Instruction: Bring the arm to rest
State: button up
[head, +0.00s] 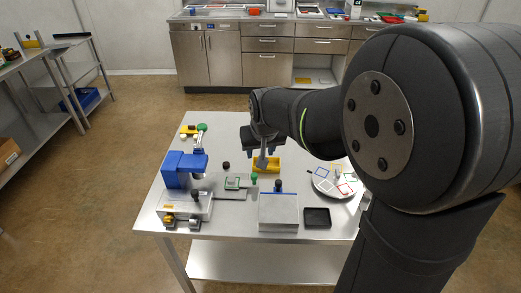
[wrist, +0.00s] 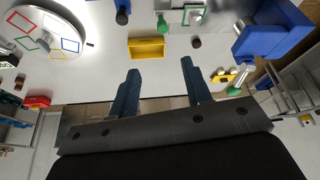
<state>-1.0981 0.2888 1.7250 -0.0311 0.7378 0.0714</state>
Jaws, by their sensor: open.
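My gripper (wrist: 160,88) is open in the wrist view, its two blue-grey fingers spread with nothing between them. In the head view my gripper (head: 261,160) is above the metal table (head: 235,125), near a yellow bin (head: 273,166). The yellow bin also shows in the wrist view (wrist: 147,48), beyond the fingertips and apart from them. My arm reaches in from the right of the head view and hides part of the table's right side.
A blue device (head: 180,170) stands at the table's left. A grey box (head: 278,212), a black tray (head: 317,217) and a round white plate with coloured square frames (head: 325,187) are at the front and right. Shelving is at left, cabinets behind.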

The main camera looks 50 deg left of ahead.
aim_at(255, 175)
dwell(0.4)
jog(key=x, duration=1.7)
jog(key=shift+a+f, duration=0.15)
jog(key=shift+a, duration=0.05)
